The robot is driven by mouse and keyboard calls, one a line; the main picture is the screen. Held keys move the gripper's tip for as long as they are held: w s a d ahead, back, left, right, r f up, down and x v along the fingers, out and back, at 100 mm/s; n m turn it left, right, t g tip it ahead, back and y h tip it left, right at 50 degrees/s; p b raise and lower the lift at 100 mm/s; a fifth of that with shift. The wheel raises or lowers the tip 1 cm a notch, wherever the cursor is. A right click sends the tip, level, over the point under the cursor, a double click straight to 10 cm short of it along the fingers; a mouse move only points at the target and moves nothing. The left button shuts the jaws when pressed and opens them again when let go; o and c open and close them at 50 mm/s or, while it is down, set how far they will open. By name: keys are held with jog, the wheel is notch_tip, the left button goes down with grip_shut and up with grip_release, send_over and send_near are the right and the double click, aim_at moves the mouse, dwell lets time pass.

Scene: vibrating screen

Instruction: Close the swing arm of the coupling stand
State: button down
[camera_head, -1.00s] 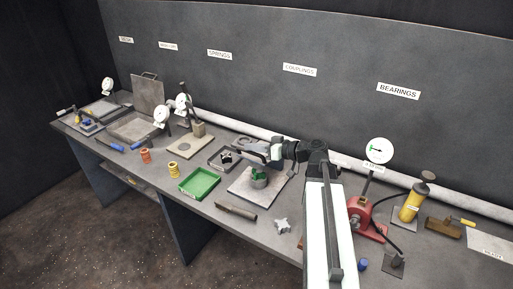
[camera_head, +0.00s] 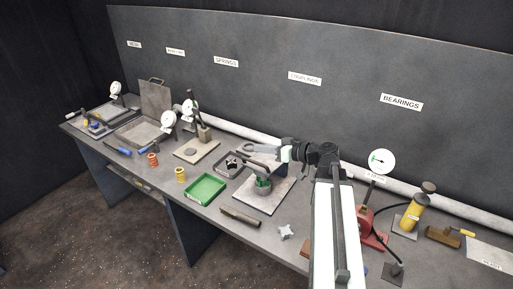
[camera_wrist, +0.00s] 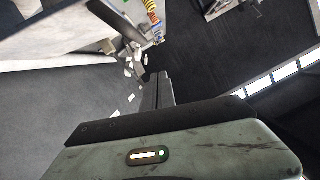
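The coupling stand (camera_head: 278,197) is a pale square plate near the middle of the bench in the head view. A grey round cup (camera_head: 262,188) with a green part in it stands on the plate. A dark bar that looks like the swing arm (camera_head: 265,167) lies over or just behind the cup; I cannot tell its exact angle. My gripper (camera_head: 262,145) is above and behind the stand, apart from the cup as far as I can see. In the wrist view my gripper (camera_wrist: 158,88) shows two dark fingers side by side, with nothing seen between them.
A green tray (camera_head: 207,188), a dark tray (camera_head: 230,168) and a dark bar (camera_head: 240,217) lie left and in front of the stand. A small metal star (camera_head: 285,232) lies at front right. A red pump (camera_head: 370,227) and yellow cylinder (camera_head: 411,216) stand right of my arm.

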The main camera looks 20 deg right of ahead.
jog(key=p+v, duration=0.1)
jog(key=v, duration=0.7)
jog(key=shift+s, duration=0.25)
jog(key=shift+a+f, duration=0.2)
